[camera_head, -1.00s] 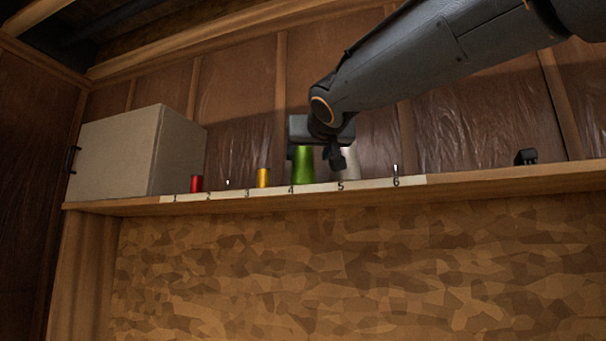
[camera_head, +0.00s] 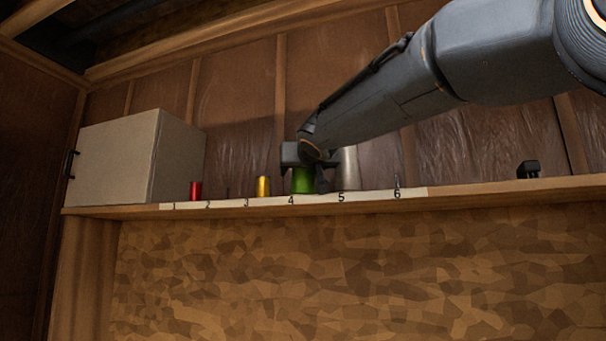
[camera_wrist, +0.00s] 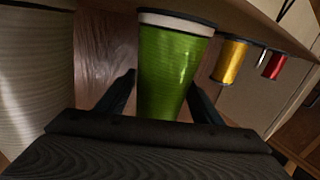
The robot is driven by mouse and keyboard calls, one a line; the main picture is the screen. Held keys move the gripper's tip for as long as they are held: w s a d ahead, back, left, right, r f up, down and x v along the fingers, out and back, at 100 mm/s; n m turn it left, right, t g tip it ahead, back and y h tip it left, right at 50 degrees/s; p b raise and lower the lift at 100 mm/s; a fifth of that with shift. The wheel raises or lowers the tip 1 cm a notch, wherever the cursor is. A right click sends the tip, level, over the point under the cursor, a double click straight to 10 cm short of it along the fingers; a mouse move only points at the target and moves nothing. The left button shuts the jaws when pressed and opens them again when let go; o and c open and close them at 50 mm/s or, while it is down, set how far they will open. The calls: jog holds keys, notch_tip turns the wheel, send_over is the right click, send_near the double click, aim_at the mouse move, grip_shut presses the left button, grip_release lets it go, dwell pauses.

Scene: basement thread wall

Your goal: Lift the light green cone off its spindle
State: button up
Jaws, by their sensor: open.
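The light green cone (camera_head: 302,181) stands upright on the shelf at number 4. My gripper (camera_head: 308,172) is at the cone and covers its upper part in the head view. In the wrist view the green cone (camera_wrist: 171,68) stands between the two open fingers of my gripper (camera_wrist: 164,90), one on each side. A narrow gap seems to show beside the fingers; I cannot tell if either touches. The cone's spindle is hidden.
A pale grey cone (camera_head: 348,168) stands close to the right at number 5. A yellow spool (camera_head: 263,186) and a red spool (camera_head: 196,190) stand to the left. Bare spindles show at 2 and 6 (camera_head: 397,182).

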jog(key=c, duration=1.2)
jog(key=shift+r, duration=0.15)
notch_tip(320, 180, up, 18)
jog(key=p, duration=0.4)
